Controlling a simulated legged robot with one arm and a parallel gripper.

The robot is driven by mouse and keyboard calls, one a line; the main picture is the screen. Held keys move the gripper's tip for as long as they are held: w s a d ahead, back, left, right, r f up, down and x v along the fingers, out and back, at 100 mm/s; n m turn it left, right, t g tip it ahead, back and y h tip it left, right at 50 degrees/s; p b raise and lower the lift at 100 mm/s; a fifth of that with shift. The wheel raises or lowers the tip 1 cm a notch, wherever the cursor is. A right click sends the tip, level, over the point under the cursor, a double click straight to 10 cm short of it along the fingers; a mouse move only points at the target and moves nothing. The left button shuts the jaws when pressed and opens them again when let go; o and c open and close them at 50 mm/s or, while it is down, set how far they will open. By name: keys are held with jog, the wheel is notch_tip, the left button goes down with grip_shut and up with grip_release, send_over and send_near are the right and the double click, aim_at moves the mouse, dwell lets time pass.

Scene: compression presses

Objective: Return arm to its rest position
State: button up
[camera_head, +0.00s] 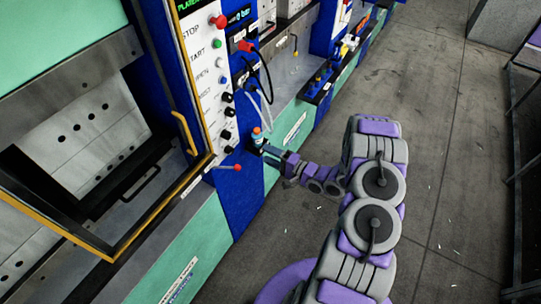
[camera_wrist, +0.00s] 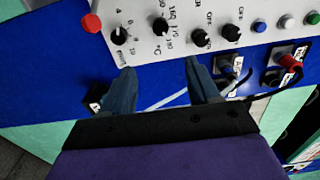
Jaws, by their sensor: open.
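My arm (camera_head: 372,200), purple and grey, reaches from the bottom of the head view towards the front of the press. My gripper (camera_head: 268,151) is at the lower right of the press's control panel, small and partly hard to make out there. In the wrist view my gripper (camera_wrist: 160,70) has its two dark blue-grey fingers spread apart, with nothing between them. The fingertips point at the lower edge of the white control panel (camera_wrist: 150,48) and the blue face (camera_wrist: 60,75) below it. Whether they touch it cannot be told.
A small orange-topped blue item (camera_head: 257,137) is close by my gripper. A red-knobbed lever (camera_head: 237,167) and a yellow-framed press door (camera_head: 112,256) are to the left. Cables (camera_head: 262,80) hang above. The grey floor (camera_head: 450,130) on the right is open, with a dark rack (camera_head: 525,120) at the edge.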

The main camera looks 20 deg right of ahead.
dwell(0.3)
jog(key=w+d+n+g+h+b, duration=0.4)
jog(key=w+d+n+h, duration=0.1)
jog(key=d+h, duration=0.25)
jog(key=s+d+r+n+g+h+b, duration=0.1)
jog(key=s+d+r+g+h+b, duration=0.1)
jog(key=s+r+g+h+b, duration=0.35)
jog(key=s+a+r+n+g+b, duration=0.1)
jog(key=s+a, duration=0.5)
jog(key=s, duration=0.7)
jog(key=s+a+r+n+g+y+b, duration=0.1)
jog(key=s+a+r+n+g+b, duration=0.1)
jog(key=s+a, duration=0.5)
jog(key=s+a+r+n+g+y+b, duration=0.1)
jog(key=s+a, duration=0.6)
jog(key=s, duration=1.1)
notch_tip(320, 180, up, 2)
jog(key=n+g+b, duration=0.1)
jog(key=g, duration=0.2)
jog(key=shift+s+r, duration=0.2)
jog(key=shift+s, duration=0.1)
